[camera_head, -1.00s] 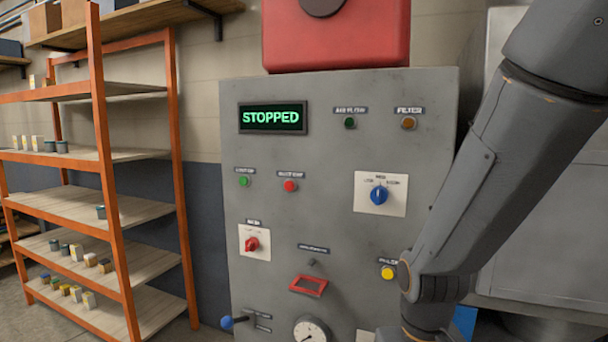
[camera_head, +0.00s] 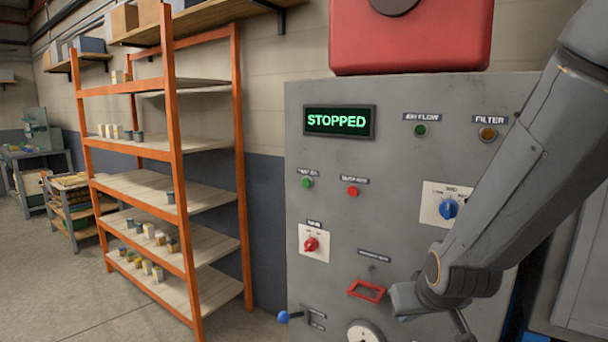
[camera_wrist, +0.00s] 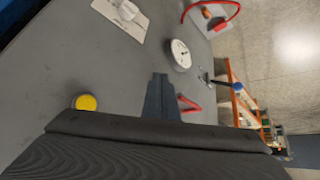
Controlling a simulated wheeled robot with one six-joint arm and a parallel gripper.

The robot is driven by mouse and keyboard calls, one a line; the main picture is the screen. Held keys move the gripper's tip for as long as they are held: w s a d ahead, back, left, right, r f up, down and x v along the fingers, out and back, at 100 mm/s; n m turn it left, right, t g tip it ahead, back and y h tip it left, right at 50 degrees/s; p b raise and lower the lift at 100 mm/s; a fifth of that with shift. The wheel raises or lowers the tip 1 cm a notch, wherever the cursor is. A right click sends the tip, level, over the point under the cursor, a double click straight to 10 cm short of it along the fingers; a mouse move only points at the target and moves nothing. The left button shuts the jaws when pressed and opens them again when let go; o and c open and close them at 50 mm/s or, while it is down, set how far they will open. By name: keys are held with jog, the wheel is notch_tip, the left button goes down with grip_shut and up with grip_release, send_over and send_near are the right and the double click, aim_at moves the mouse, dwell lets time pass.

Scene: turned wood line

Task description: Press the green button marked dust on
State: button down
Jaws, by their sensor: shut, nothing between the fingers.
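A grey control panel (camera_head: 400,150) stands on the right in the head view. A small green button (camera_head: 307,183) sits on its upper left part, under a small dark label too blurred to read surely. A red button (camera_head: 352,192) is just right of it. A second green round fitting (camera_head: 420,130) sits higher, under a label that reads like air flow. My gripper (camera_wrist: 160,80) is shut and empty in the wrist view, in front of the panel's lower part. It is below and right of the green button, well apart from it. The wrist view does not show the green button.
A display (camera_head: 339,121) reads STOPPED. A red knob (camera_head: 311,244), blue knob (camera_head: 448,208), red frame (camera_head: 367,291), gauge (camera_head: 362,332) and blue-tipped lever (camera_head: 284,316) are on the panel. A yellow button (camera_wrist: 86,102) shows too. An orange shelf rack (camera_head: 170,150) stands left; floor before it is clear.

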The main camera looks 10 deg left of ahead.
jog(key=w+a+r+t, duration=0.1)
jog(key=a, duration=0.1)
jog(key=w+a+r+n+t+y, duration=0.1)
jog(key=w+a+r, duration=0.1)
jog(key=a, duration=0.1)
jog(key=w+a+r+t, duration=0.1)
jog(key=w+a, duration=0.1)
jog(key=shift+w+a+r+n, duration=0.15)
jog(key=shift+r+n, duration=0.2)
jog(key=shift+n, duration=0.05)
jog(key=w+a+r+n+t+y, duration=0.25)
jog(key=a+r, duration=0.25)
jog(key=a, duration=0.3)
jog(key=n+t+y, duration=0.2)
jog(key=t+y, duration=0.1)
jog(key=t, duration=0.5)
send_near(306, 183)
jog(key=s+a+r, duration=0.3)
jog(key=s+a, duration=0.1)
jog(key=a, duration=0.4)
jog(key=shift+d+f+g, duration=0.1)
jog(key=shift+g, duration=0.15)
